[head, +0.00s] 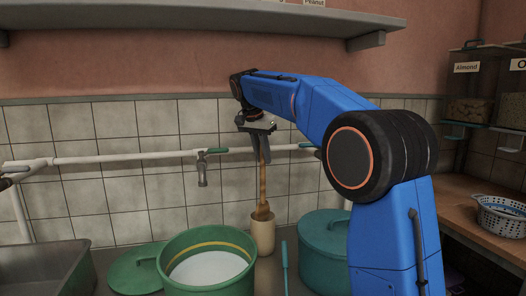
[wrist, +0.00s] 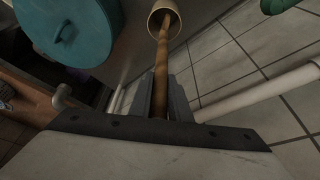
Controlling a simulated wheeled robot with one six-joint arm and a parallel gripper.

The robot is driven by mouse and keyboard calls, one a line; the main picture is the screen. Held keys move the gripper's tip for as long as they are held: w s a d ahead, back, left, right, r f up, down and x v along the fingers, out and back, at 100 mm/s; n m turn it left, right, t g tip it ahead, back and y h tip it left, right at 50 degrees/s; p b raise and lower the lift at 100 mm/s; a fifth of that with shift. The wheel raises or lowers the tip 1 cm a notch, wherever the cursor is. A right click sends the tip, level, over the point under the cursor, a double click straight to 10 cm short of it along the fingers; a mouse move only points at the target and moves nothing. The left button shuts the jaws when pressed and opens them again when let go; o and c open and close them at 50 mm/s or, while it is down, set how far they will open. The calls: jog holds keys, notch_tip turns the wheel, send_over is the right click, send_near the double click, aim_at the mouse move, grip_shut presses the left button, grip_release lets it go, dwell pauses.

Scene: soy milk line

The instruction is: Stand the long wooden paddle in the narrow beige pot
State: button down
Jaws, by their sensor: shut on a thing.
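The long wooden paddle (head: 262,190) is held upright by my gripper (head: 259,129), which is shut on its upper part. The paddle also runs between my fingers in the wrist view (wrist: 162,75), with my gripper (wrist: 160,98) around it. The paddle's lower end is at the narrow beige pot (head: 263,236), inside its mouth. In the wrist view the paddle reaches into the opening of the beige pot (wrist: 154,17). How deep the lower end goes is hidden by the pot wall. The pot stands upright on the counter.
A large green pot (head: 180,283) with pale liquid is left of the beige pot, and a green lid (head: 136,270) lies farther left. A lidded teal pot (head: 323,236) is on the right. A white pipe with a tap (head: 202,170) runs along the wall behind. A shelf (head: 200,17) hangs above.

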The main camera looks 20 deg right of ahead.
jog(key=shift+f, duration=4.15)
jog(key=c, duration=1.6)
grip_release()
jog(key=shift+o, duration=0.2)
jog(key=v, duration=1.7)
jog(key=shift+s+r, duration=0.15)
